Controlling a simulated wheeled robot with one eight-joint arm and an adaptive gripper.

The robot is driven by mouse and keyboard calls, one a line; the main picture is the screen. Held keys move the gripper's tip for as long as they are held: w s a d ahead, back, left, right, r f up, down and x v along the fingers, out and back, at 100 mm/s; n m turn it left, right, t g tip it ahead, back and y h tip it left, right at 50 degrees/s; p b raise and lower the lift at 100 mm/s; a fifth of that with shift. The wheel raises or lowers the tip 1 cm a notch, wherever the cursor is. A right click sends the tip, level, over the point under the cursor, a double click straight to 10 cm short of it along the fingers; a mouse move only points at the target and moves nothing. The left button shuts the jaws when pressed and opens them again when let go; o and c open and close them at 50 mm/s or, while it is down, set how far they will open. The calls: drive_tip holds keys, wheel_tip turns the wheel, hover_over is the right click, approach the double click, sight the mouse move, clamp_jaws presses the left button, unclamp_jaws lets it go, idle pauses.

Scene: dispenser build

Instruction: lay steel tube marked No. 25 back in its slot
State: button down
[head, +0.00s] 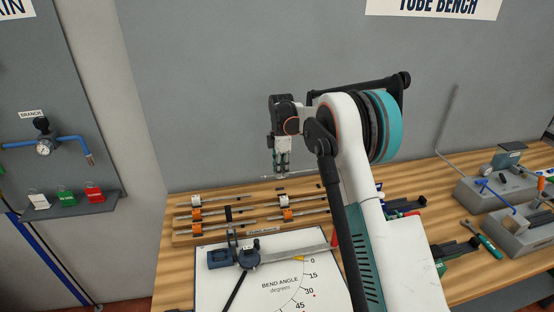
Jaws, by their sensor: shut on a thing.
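My gripper (281,174) points down in front of the grey wall, above the back of the wooden tube rack. It is shut on a thin steel tube (267,178), which lies about level across the fingers. The tube's marking is too small to read. The wooden tube rack (185,239) sits on the bench below, with several thin steel tubes in rows. White and orange pieces stand along the rows. The slot for No. 25 cannot be told apart. My arm hides the rack's right end.
A bend-angle board (213,286) with a blue bending tool (248,257) lies in front of the rack. Grey blocks with tools (492,190) and a green-handled tool (489,246) are at right. The wall (220,90) rises close behind the rack.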

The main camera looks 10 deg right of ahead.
drive_tip(key=shift+w, duration=0.1)
drive_tip(key=shift+f, duration=0.3)
drive_tip(key=shift+f+b, duration=1.25)
drive_tip(key=shift+f, duration=1.45)
drive_tip(key=shift+f+b, duration=0.55)
drive_tip(key=shift+f, duration=0.25)
drive_tip(key=c, duration=1.4)
unclamp_jaws()
drive_tip(key=shift+o, duration=0.3)
drive_tip(key=shift+r, duration=0.1)
drive_tip(key=shift+r+p, duration=1.5)
drive_tip(key=shift+r, duration=1.9)
